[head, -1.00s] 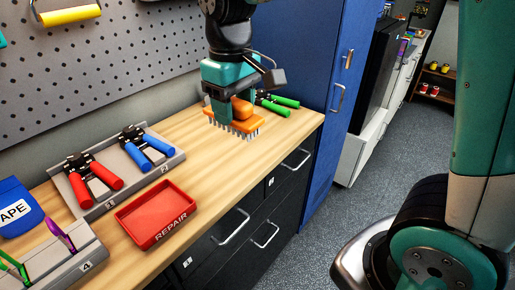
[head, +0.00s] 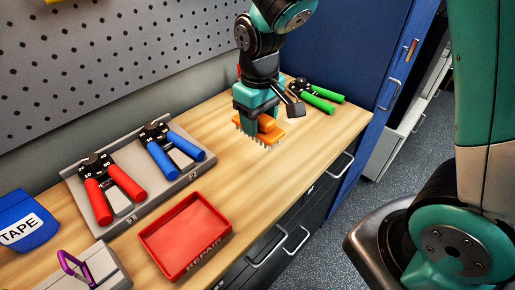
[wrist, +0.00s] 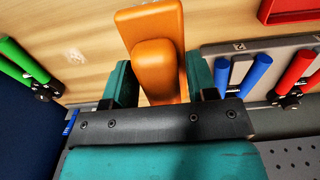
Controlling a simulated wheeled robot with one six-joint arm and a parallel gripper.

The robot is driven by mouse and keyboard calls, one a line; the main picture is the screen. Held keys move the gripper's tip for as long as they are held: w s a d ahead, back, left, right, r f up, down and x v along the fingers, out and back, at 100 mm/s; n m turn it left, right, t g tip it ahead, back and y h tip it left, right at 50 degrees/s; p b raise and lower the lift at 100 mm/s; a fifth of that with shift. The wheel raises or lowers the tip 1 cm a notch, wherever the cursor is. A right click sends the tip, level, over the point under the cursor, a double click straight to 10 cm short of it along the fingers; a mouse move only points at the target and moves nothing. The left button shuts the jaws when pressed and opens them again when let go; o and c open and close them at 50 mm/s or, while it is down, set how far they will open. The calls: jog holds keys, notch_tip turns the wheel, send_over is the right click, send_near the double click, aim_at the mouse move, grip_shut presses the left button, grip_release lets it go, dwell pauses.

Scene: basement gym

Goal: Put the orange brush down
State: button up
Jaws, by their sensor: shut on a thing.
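The orange brush (head: 268,130) is in my gripper (head: 258,118) over the back half of the wooden bench, bristles pointing down. In the wrist view the orange brush (wrist: 152,42) lies between the two teal fingers of my gripper (wrist: 160,85), which are shut on its raised handle. In the head view the bristle tips are at or just above the bench top; I cannot tell whether they touch. My arm hides part of the brush.
Green-handled grippers (head: 314,96) lie right of the brush, near the blue cabinet (head: 345,45). A red REPAIR tray (head: 150,238), a grey holder (head: 130,217) with red-handled (head: 112,182) and blue-handled (head: 172,150) grippers, and a blue TAPE pouch (head: 28,222) are nearer. Bare wood (head: 240,180) lies in front of the brush.

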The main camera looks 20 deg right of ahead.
notch_tip(320, 180, down, 10)
jog(key=shift+d+r, duration=0.1)
jog(key=shift+r, duration=0.1)
jog(key=shift+f, duration=0.2)
jog(key=o, duration=1)
jog(key=shift+r, duration=0.1)
notch_tip(320, 180, up, 12)
jog(key=shift+f+b, duration=0.1)
jog(key=shift+b, duration=0.25)
jog(key=s+a+r+n+y, duration=0.1)
jog(key=s+r, duration=0.1)
jog(key=s, duration=0.4)
jog(key=s+a+r+y, duration=0.1)
jog(key=s+a+r, duration=0.1)
jog(key=s, duration=0.4)
jog(key=s+a+r+n+y, duration=0.1)
jog(key=s+r+y, duration=0.1)
jog(key=s+r, duration=0.2)
jog(key=shift+s+a+n, duration=0.15)
jog(key=shift+s+a, duration=0.05)
jog(key=shift+s, duration=0.25)
jog(key=shift+s+a+n, duration=0.15)
jog(key=shift+s+a, duration=0.05)
jog(key=shift+s, duration=0.25)
